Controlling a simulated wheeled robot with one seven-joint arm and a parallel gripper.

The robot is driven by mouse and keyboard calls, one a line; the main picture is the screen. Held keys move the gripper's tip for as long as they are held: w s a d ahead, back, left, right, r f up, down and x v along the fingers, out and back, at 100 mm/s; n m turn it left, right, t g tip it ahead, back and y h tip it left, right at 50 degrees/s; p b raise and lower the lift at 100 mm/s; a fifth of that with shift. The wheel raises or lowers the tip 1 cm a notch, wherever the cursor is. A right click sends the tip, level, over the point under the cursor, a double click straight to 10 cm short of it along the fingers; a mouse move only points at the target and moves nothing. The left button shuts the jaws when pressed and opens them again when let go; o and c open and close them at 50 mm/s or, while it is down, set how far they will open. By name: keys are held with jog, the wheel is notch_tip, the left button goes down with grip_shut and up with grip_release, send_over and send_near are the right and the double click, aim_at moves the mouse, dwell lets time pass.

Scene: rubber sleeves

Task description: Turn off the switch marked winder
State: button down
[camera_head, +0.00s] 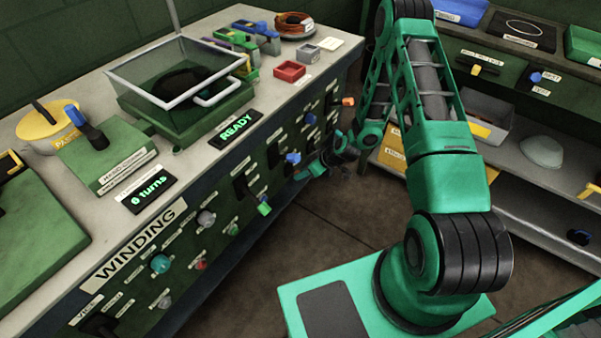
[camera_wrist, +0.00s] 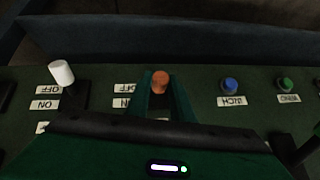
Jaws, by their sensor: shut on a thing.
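In the wrist view my gripper (camera_wrist: 163,98) has its two dark green fingers on either side of an orange-tipped switch lever (camera_wrist: 160,80) and is shut on it. The lever's tip lies toward the side of the OFF label (camera_wrist: 125,88). An ON label beside it is partly covered by my gripper. No label reading winder is legible. In the head view my gripper (camera_head: 305,173) is low against the front of the green control panel (camera_head: 135,262), below a blue-tipped switch (camera_head: 293,158); its fingertips are hard to make out there.
In the wrist view a white-tipped switch (camera_wrist: 62,72) stands left of my gripper, and a blue button (camera_wrist: 229,86) and green button (camera_wrist: 285,84) stand to the right. A shelf unit (camera_head: 535,165) stands right of my arm. Open floor (camera_head: 290,240) lies before the panel.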

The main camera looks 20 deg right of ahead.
jog(key=shift+s+d+f+t+y, duration=0.1)
jog(key=shift+f+t+y, duration=0.7)
jog(key=shift+t, duration=0.25)
jog(key=shift+s+d+f+t+y, duration=0.1)
jog(key=shift+f+t+y, duration=0.65)
jog(key=shift+t, duration=0.3)
jog(key=c, duration=1.6)
grip_release()
jog(key=shift+o, duration=0.2)
jog(key=shift+w, duration=0.1)
jog(key=v, duration=1)
jog(key=shift+s+d, duration=0.3)
jog(key=shift+r, duration=0.15)
